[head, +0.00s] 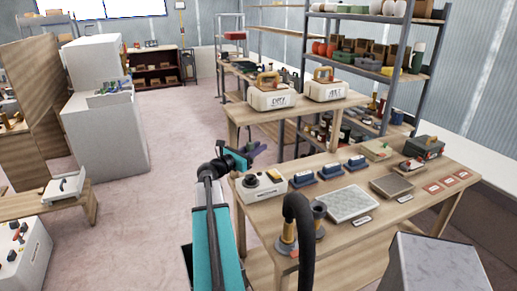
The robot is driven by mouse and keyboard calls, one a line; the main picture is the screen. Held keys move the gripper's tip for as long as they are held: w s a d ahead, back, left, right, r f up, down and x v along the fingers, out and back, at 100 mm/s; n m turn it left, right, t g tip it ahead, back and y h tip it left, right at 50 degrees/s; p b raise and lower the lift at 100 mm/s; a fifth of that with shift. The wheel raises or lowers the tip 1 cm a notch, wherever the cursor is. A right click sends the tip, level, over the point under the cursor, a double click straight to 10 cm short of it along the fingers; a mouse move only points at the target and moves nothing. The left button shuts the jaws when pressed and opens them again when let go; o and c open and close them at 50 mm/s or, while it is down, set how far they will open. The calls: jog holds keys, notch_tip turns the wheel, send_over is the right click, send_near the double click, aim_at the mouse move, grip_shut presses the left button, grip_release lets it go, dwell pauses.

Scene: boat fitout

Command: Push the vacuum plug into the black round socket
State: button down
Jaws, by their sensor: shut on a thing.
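My gripper (246,156) is at the end of my teal arm, above the left back corner of the near workbench. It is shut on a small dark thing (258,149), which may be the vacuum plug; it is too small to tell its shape. A white box (262,189) sits on the bench corner just below and right of the gripper. A black round spot (250,181), possibly the socket, shows on the box. The gripper and the held thing appear apart from the box. The gripper's fingers are partly hidden.
The wooden workbench (335,232) holds blue-grey blocks (330,171), a grey speckled slab (350,203) and a red-and-grey toolbox (421,148). A thick black hose (298,208) arches up at its front left. A second table (300,108) stands behind. Open floor (170,130) lies to the left.

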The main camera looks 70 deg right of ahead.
jog(key=shift+f, duration=0.25)
notch_tip(320, 180, down, 5)
jog(key=b, duration=0.3)
jog(key=shift+r+b, duration=0.2)
jog(key=shift+b, duration=0.15)
dwell(0.5)
jog(key=shift+p, duration=0.3)
dwell(1.6)
jog(key=shift+f+b, duration=1.15)
jog(key=shift+f, duration=0.85)
dwell(0.8)
jog(key=shift+a+f, duration=0.1)
jog(key=shift+f, duration=0.45)
jog(key=c, duration=1.5)
grip_release()
jog(key=shift+o, duration=0.2)
jog(key=shift+r, duration=0.15)
